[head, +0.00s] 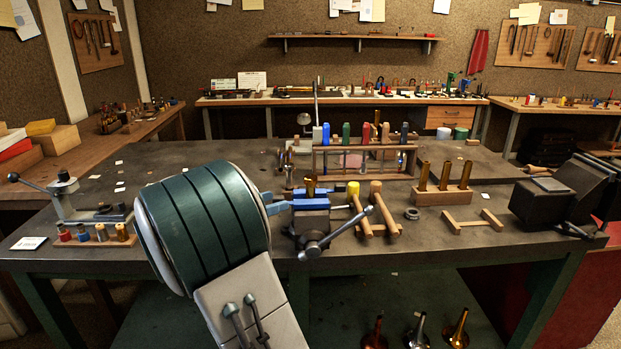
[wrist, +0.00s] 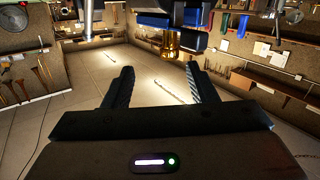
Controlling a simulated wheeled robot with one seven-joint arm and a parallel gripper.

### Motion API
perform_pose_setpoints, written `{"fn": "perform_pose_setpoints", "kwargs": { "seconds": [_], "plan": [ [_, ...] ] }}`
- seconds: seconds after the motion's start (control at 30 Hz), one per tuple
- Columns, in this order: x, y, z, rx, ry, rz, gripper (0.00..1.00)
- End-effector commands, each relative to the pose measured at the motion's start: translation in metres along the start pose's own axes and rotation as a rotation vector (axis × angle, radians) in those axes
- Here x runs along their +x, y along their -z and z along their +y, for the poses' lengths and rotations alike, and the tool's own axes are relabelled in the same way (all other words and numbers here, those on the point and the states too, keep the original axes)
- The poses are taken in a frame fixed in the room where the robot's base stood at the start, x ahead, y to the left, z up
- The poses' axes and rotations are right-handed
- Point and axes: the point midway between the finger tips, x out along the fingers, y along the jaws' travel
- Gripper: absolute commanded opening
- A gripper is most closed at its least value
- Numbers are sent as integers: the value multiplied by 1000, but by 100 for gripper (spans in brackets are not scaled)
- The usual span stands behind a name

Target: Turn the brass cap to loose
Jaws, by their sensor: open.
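A small brass cap (head: 311,186) shows upright on top of the blue-jawed vise (head: 311,204) near the front edge of the bench, in the head view. In the wrist view a brass piece (wrist: 183,41), which looks like the cap, shows beside blue and dark vise parts, beyond my fingertips and toward the right one. My gripper (wrist: 159,68) is open, with nothing between its fingers. The fingers look apart from the brass piece. In the head view my green and white arm hides most of the gripper, left of the vise.
Wooden mallets (head: 374,208) lie right of the vise, with a rack of coloured-handled tools (head: 365,145) behind it. A wooden block with brass tubes (head: 443,196) and a dark machine (head: 556,190) stand farther right. Bare bench top (head: 470,236) shows along the right front.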

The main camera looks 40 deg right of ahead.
Motion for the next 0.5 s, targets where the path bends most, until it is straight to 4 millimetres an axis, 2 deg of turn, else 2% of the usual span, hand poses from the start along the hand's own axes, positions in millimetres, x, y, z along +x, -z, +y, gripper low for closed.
{"fn": "perform_pose_setpoints", "kwargs": {
  "seconds": [0.1, 0.27, 0.37, 0.5],
  "plan": [
    [-4, 8, -10, 62, 11, 65, 52],
    [-1, 13, -14, 91, 16, 90, 52],
    [10, 14, -13, 90, 13, 89, 52],
    [37, 17, -13, 89, 11, 89, 52]
  ]
}}
